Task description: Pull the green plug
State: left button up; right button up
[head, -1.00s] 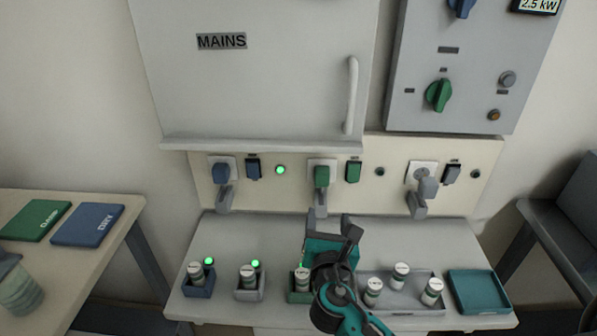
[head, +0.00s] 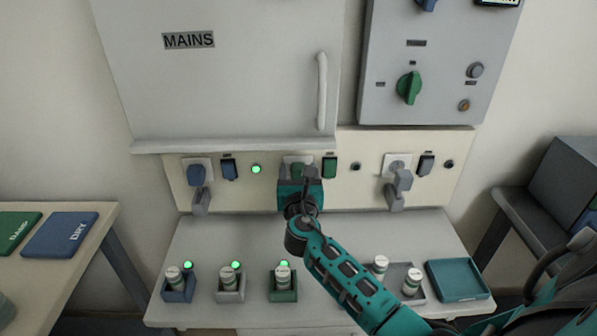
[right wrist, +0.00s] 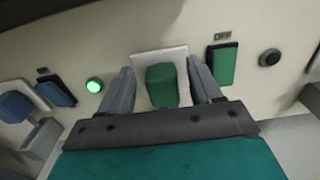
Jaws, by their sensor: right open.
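The green plug (right wrist: 162,86) sits in the middle white socket plate (right wrist: 176,58) on the cream panel. In the head view the plug is mostly hidden behind my right gripper (head: 298,178). In the right wrist view my right gripper (right wrist: 163,82) is open, with one finger on each side of the green plug. I cannot tell whether the fingers touch it. My left gripper is not in view.
A green switch (head: 330,168) is just right of the gripper. Small bottles in holders stand on the shelf (head: 240,250) below. A teal tray (head: 457,280) is at right.

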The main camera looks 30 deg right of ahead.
jog(key=shift+w+d, duration=0.2)
jog(key=shift+w, duration=0.1)
jog(key=shift+c, duration=0.3)
grip_shut()
